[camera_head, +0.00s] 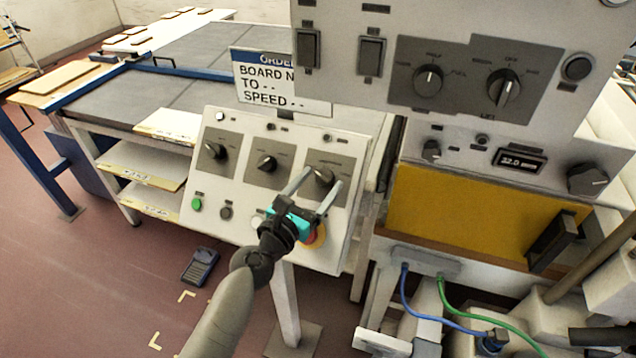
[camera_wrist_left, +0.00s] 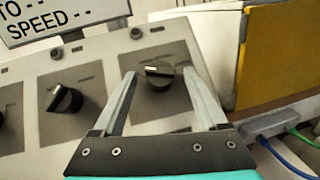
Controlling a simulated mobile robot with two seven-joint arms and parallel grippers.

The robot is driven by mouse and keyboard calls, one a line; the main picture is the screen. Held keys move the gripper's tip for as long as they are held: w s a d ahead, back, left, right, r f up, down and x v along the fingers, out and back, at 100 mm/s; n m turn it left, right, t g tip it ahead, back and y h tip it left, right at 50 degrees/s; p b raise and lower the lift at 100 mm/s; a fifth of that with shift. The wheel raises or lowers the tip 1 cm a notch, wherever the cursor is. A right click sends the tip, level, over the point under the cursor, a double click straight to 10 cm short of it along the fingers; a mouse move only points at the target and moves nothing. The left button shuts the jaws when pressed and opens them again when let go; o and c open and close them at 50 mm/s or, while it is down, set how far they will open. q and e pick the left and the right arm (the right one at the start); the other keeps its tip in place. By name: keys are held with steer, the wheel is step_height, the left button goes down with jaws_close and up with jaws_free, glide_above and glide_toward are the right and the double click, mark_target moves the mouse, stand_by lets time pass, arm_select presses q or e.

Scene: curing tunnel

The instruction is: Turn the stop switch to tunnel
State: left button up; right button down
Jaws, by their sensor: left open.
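A sloped light-grey control panel (camera_head: 250,215) carries three black rotary knobs in a row; their labels are too small to read, so I cannot tell by name which is the stop switch. The right-hand knob (camera_head: 324,175) lies in front of my left gripper (camera_head: 320,182). In the left wrist view this knob (camera_wrist_left: 160,74) shows between the tips of the open left gripper (camera_wrist_left: 159,77), with its pale pointer mark lying nearly sideways. I cannot tell whether the fingers touch it. The middle knob (camera_wrist_left: 64,98) is to its left. My right gripper is not in view.
A green button (camera_head: 197,204) and a partly hidden red-and-yellow button (camera_head: 316,238) sit low on the panel. An upper panel (camera_head: 450,60) with more knobs overhangs at the right, above a yellow door (camera_head: 470,215). An order sign (camera_head: 282,85) stands behind.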

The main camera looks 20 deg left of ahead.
arm_select(q)
jaws_close()
stand_by(0.5)
